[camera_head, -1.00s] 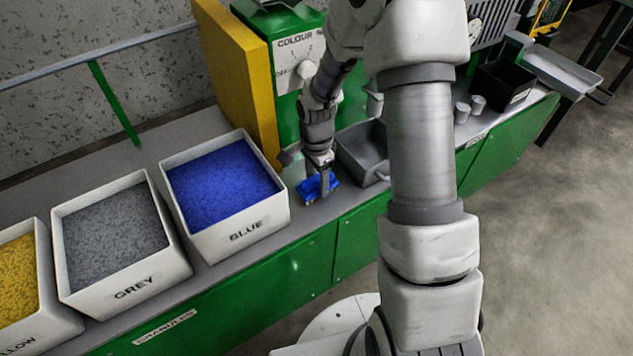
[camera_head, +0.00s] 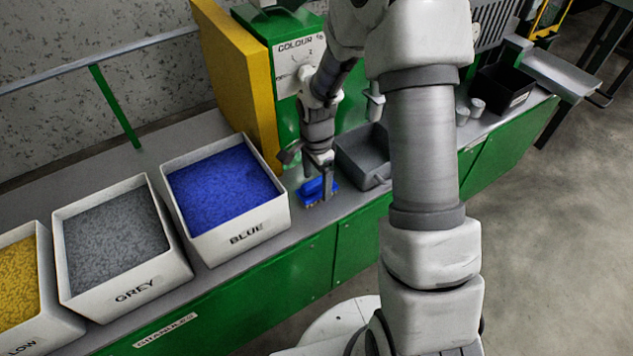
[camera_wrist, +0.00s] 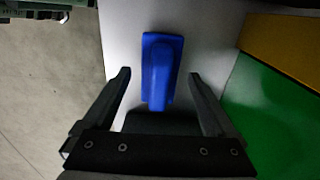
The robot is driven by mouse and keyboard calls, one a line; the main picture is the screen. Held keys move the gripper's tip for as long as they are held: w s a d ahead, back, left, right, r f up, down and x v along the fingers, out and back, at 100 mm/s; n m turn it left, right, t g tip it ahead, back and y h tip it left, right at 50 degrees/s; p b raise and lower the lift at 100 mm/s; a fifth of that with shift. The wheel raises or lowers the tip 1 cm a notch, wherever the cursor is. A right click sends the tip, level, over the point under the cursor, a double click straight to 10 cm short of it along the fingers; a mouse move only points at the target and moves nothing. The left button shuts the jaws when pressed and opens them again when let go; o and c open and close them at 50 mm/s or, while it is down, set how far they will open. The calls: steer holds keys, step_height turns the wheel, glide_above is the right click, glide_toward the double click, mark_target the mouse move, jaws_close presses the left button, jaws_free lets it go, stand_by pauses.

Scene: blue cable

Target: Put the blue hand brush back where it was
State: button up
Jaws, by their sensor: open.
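The blue hand brush (camera_head: 316,190) lies on the grey bench top, between the bin marked BLUE and a grey tray. In the wrist view the brush (camera_wrist: 160,66) lies centred, with its near end between my fingers. My gripper (camera_head: 324,184) is right at the brush in the head view and hides part of it. In the wrist view my gripper (camera_wrist: 160,82) is open, one finger on each side of the brush, with a gap on both sides. The underside of the brush is hidden.
The BLUE bin (camera_head: 240,236) stands close to the left of the brush, with the GREY bin (camera_head: 128,291) beyond. The grey tray (camera_head: 366,160) stands close on the right. A green machine (camera_head: 287,80) with a yellow panel (camera_head: 237,82) rises behind.

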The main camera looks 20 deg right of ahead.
step_height(320, 180, up, 11)
steer(key=p, duration=0.3)
step_height(320, 180, up, 14)
steer(key=n+t, duration=0.3)
steer(key=n, duration=0.3)
glide_above(316, 181)
steer(key=s, duration=0.8)
steer(key=s+r+n+t, duration=0.1)
steer(key=s+r+n, duration=0.2)
steer(key=s, duration=0.3)
steer(key=s+r+n+t, duration=0.1)
steer(key=s+r+n, duration=0.2)
steer(key=s+n, duration=0.2)
steer(key=shift+s+d+r+t, duration=0.15)
steer(key=shift+s+r+t, duration=0.15)
steer(key=shift+s, duration=0.4)
steer(key=shift+r, duration=0.1)
